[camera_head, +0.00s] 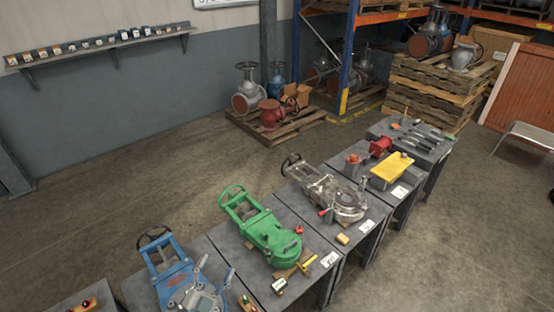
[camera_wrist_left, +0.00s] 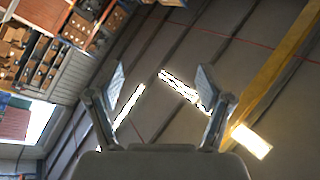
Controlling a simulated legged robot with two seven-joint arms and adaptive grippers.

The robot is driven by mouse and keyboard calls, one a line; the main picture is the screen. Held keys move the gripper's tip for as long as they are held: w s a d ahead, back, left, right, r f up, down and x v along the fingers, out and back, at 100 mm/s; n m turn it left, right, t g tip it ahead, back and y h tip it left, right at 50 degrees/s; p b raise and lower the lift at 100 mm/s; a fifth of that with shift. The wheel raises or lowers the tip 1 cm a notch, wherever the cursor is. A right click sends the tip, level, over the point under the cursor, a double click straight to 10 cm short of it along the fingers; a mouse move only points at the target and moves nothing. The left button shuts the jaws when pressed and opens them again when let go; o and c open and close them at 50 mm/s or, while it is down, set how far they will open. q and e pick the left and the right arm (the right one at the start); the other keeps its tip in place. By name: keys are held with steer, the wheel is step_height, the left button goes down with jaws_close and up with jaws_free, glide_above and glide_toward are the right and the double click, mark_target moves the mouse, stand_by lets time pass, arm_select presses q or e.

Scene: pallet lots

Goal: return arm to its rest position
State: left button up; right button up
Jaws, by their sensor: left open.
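My left gripper (camera_wrist_left: 161,82) shows in the left wrist view with its two fingers spread wide apart and nothing between them. The camera there looks up at the ceiling, tilted. My right gripper does not show.
A row of grey tables carries a blue valve (camera_head: 172,262), a green valve (camera_head: 270,235), a bare metal valve (camera_head: 340,200) and a yellow tray (camera_head: 392,166). Pallets (camera_head: 275,125) and a rack stand behind. The floor left of the tables is clear. Ceiling lamps (camera_wrist_left: 251,141) show overhead.

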arm_select(q)
steer(key=s+a+f+n+g+y, duration=0.3)
steer(key=a+f+n+y, duration=0.2)
steer(key=f, duration=0.2)
steer(key=s+a+f+n+g+y, duration=0.3)
steer(key=a+f+n+g+y, duration=0.15)
steer(key=f+n, duration=0.2)
steer(key=s+d+f+g+h, duration=0.1)
steer(key=s+d+f+g, duration=0.2)
steer(key=s+f+g, duration=0.45)
steer(key=s+d+f+g+h, duration=0.15)
steer(key=s+f, duration=0.25)
steer(key=s, duration=0.6)
step_height(320, 180, down, 26)
steer(key=s+g, duration=0.1)
steer(key=s+a+f+m+g, duration=0.1)
steer(key=s+a+f, duration=0.1)
steer(key=s+f, duration=1.4)
steer(key=shift+s+a+y, duration=0.3)
steer(key=shift+s, duration=0.75)
steer(key=shift+g, duration=0.25)
